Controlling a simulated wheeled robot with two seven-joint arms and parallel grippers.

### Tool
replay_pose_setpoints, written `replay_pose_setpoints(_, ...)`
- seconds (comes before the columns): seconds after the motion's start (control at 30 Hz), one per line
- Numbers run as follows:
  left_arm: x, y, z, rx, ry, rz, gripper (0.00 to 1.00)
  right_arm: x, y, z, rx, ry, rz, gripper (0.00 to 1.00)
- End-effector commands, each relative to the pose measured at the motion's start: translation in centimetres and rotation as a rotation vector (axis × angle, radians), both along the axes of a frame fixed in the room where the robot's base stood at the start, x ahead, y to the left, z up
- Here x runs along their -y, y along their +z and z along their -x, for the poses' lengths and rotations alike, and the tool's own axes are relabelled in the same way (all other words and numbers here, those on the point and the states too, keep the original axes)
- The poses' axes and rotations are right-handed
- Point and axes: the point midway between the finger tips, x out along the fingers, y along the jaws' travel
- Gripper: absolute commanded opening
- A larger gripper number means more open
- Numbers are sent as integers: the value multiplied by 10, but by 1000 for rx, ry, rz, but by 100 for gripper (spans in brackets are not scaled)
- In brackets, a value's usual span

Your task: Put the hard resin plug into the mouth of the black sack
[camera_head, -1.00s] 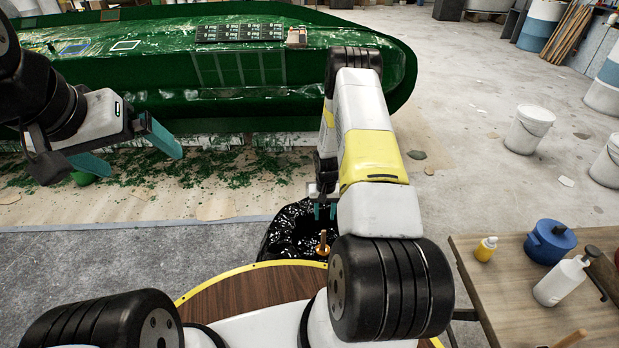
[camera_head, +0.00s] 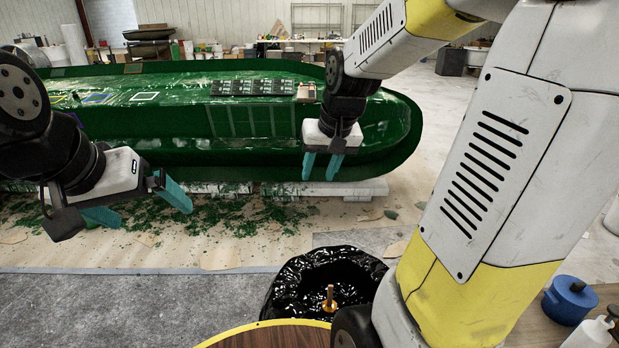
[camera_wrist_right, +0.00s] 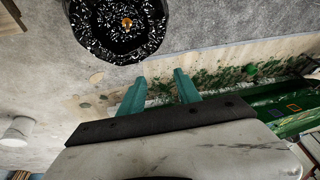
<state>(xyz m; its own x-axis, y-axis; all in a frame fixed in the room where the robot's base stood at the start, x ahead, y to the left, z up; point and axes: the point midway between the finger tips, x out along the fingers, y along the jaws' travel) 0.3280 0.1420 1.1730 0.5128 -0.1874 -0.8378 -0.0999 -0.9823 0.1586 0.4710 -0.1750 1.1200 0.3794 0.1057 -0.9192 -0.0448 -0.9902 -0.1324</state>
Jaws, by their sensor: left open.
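The black sack (camera_head: 289,291) stands open, glossy and crumpled, at the lower centre of the head view, beyond a round wooden table top. It also shows at the top of the right wrist view (camera_wrist_right: 86,38). The amber resin plug (camera_head: 329,299) is upright within the sack's mouth; it shows as a small orange piece inside the rim in the right wrist view (camera_wrist_right: 127,22). What lies under it is unclear. My right gripper (camera_head: 321,170) is open and empty, raised clear of the sack and plug. My left gripper (camera_head: 153,215) is open and empty at left, away from the sack.
A long green hull mould (camera_head: 170,120) lies across the back, with green scraps on the floor before it. The wooden table top (camera_head: 275,337) has a yellow rim. A blue pot (camera_head: 569,302) stands on a bench at lower right. Floor left of the sack is clear.

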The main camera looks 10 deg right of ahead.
Motion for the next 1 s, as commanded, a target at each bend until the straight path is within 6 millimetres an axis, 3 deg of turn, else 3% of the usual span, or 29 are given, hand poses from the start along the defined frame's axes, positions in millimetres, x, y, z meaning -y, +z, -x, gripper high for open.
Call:
replay_pose_setpoints(0.03, 0, 0, 0, 0, 0, 0, 100, -5, 15, 20, 30, 15, -4, 40)
replay_pose_setpoints(0.13, 0, 0, 0, 0, 0, 0, 100, -14, 34, 56, 73, 45, -14, 40)
replay_pose_setpoints(0.3, 0, 0, 0, 0, 0, 0, 100, -26, 50, 108, 132, 90, -24, 40)
replay_pose_setpoints(0.4, 0, 0, 0, 0, 0, 0, 100, -30, 52, 128, 156, 107, -28, 40)
replay_pose_setpoints(0.6, 0, 0, 0, 0, 0, 0, 100, -33, 52, 144, 171, 123, -31, 40)
replay_pose_setpoints(1.0, 0, 0, 0, 0, 0, 0, 100, -33, 52, 143, 171, 121, -31, 40)
